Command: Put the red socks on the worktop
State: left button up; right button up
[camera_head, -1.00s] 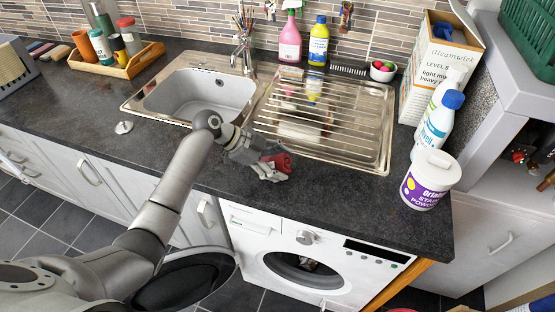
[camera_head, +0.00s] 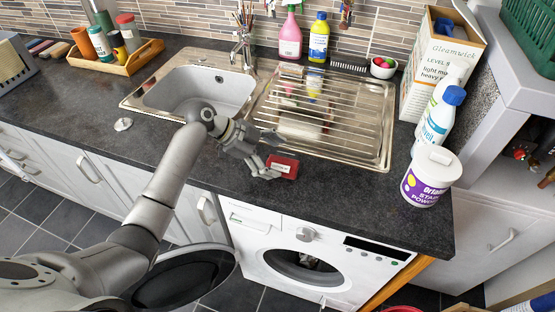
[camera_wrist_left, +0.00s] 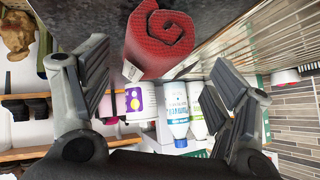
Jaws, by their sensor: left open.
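The red socks (camera_head: 283,166) are a rolled red bundle with a white label, lying on the dark worktop (camera_head: 330,195) in front of the metal drainer. In the left wrist view the red roll (camera_wrist_left: 160,40) shows its spiral end, resting against the worktop surface. My left gripper (camera_head: 272,155) is open just left of the socks. In the left wrist view its fingers (camera_wrist_left: 165,85) are spread wide to either side with a gap between them and the roll. My right gripper is not in view.
A sink (camera_head: 200,92) and ribbed drainer (camera_head: 325,120) lie behind the socks. The washing machine (camera_head: 300,255) is below the worktop's front edge.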

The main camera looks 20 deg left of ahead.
pick_arm(q)
jog(key=b+v, duration=0.2)
jog(key=v, duration=0.8)
jog(key=shift+s+a+r, duration=0.1)
